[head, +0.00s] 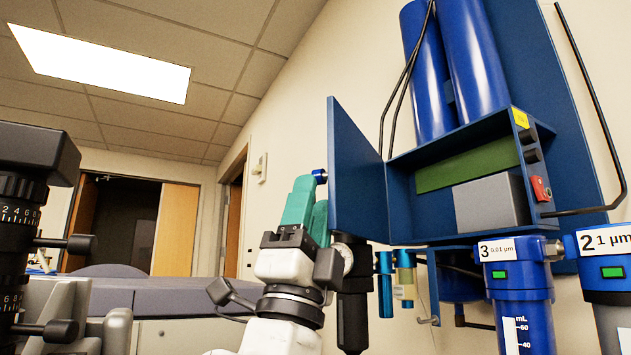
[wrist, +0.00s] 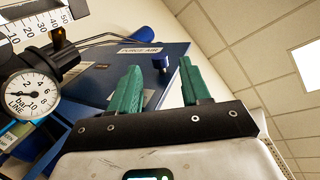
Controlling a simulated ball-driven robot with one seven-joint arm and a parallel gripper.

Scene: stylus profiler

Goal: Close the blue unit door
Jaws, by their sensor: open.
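The blue unit's door (head: 357,170) stands open in the head view, swung out to the left of its box. The box (head: 400,205) is open at the front, showing a green panel and a grey block inside. A small blue knob (head: 320,175) sticks out from the door's outer face.
A pressure gauge (wrist: 31,95) sits left of my gripper in the wrist view. Blue filter housings (head: 515,285) hang below the unit, with blue cylinders (head: 445,70) above. A black dial instrument (head: 30,190) stands at the left.

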